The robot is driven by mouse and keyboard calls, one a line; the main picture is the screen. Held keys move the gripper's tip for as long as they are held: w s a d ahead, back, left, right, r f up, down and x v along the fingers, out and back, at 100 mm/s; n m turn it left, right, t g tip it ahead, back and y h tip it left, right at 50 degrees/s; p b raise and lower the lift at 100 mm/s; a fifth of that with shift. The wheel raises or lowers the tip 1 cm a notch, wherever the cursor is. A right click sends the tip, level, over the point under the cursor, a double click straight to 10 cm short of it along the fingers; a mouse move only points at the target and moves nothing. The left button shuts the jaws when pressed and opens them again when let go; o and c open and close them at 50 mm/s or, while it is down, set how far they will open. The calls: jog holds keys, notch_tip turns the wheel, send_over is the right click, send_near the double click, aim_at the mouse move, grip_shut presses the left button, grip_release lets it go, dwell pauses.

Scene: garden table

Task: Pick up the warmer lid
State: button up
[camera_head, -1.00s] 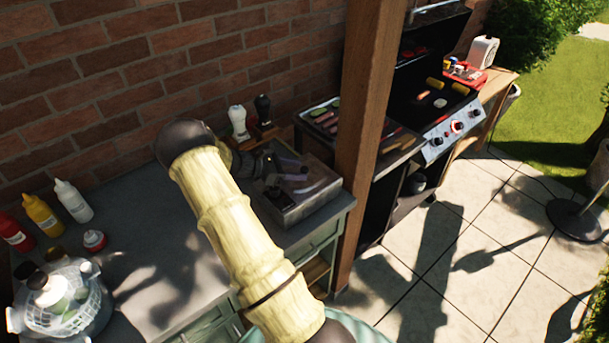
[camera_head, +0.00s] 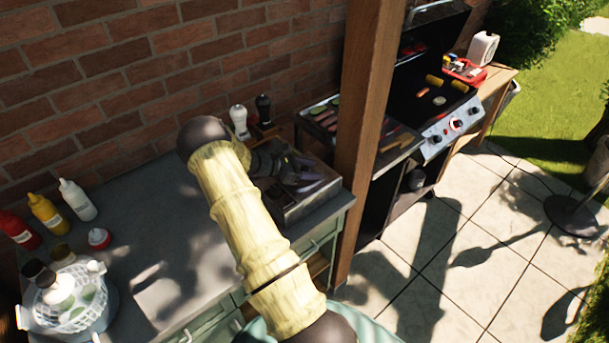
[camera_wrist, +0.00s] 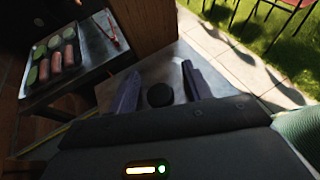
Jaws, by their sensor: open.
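The warmer (camera_head: 308,207) is a grey metal box at the right end of the counter, partly hidden by my arm. In the wrist view its lid (camera_wrist: 158,74) is a pale metal surface with a round black knob (camera_wrist: 160,95). My gripper (camera_head: 298,174) is over the warmer. In the wrist view my gripper (camera_wrist: 160,71) is open, with one dark finger on each side of the knob. The knob lies between the fingers, with a visible gap on both sides. I cannot tell how far above the lid the fingertips are.
A wooden post (camera_head: 360,130) stands just right of the warmer, close to my gripper. Two shakers (camera_head: 240,122) stand behind it near the brick wall. A food tray (camera_wrist: 55,58) and the grill (camera_head: 440,125) are beyond the post. Sauce bottles (camera_head: 45,214) stand at the counter's left.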

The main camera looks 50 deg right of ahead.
grip_shut()
dwell(0.3)
notch_tip(320, 180, up, 10)
jog(key=b, duration=0.2)
jog(key=shift+b, duration=0.3)
dwell(0.4)
